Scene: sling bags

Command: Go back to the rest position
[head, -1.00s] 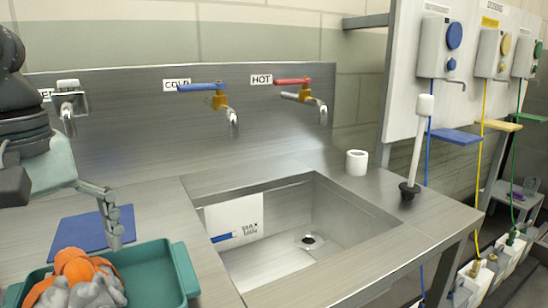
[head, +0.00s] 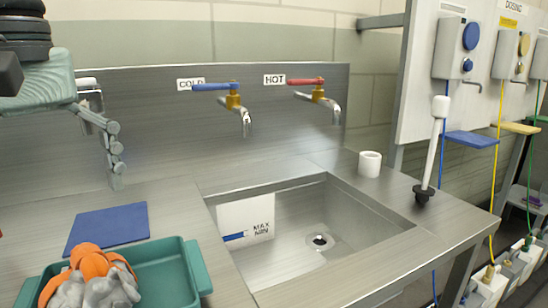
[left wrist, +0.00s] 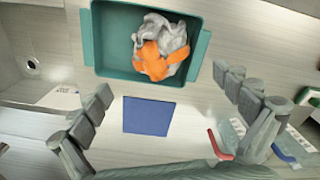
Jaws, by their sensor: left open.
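My left gripper (head: 113,155) hangs over the counter at the left of the head view, in front of the steel back panel and above the blue mat (head: 106,228). In the left wrist view its two fingers (left wrist: 162,82) are spread wide with nothing between them. The blue mat (left wrist: 148,116) and the teal tray (left wrist: 88,40) lie below them, apart from the fingers. My right gripper is in neither view.
The teal tray (head: 200,278) holds a crumpled grey and orange bundle (head: 92,280). A sink basin (head: 290,262), cold tap (head: 235,100), hot tap (head: 320,96), white cup (head: 369,164) and plunger-like tool (head: 433,150) lie to the right. Dosing units (head: 460,50) hang beyond.

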